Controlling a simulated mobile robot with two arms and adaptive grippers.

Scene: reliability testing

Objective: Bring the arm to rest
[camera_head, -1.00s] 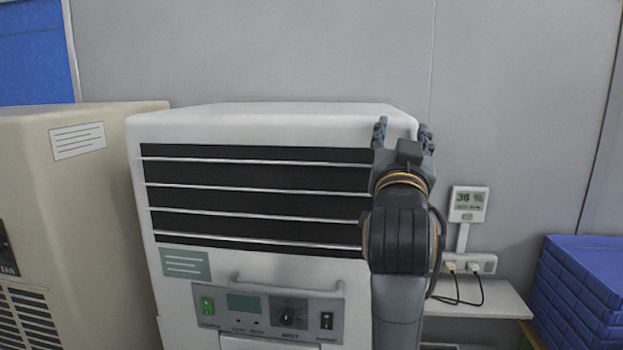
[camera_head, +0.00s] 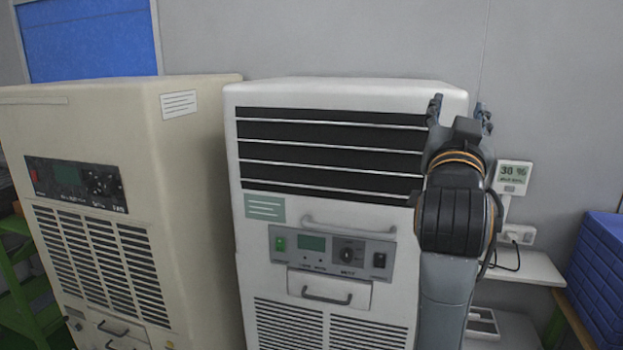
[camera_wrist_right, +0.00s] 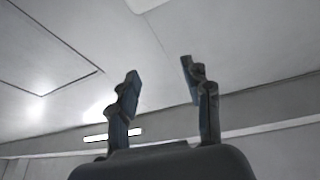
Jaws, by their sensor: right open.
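My right arm stands upright in the head view, in front of the right edge of a white machine (camera_head: 345,97). Its gripper (camera_head: 461,108) points up, with the two fingers apart at about the height of the machine's top. In the right wrist view the gripper (camera_wrist_right: 160,85) is open and empty, with only ceiling and wall behind it. My left gripper is not in view.
A beige machine (camera_head: 190,180) stands to the left of the white one. A humidity display (camera_head: 514,173), a socket strip (camera_head: 518,234) and a white shelf (camera_head: 530,268) are right of my arm. Blue crates (camera_head: 600,265) are stacked at the far right.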

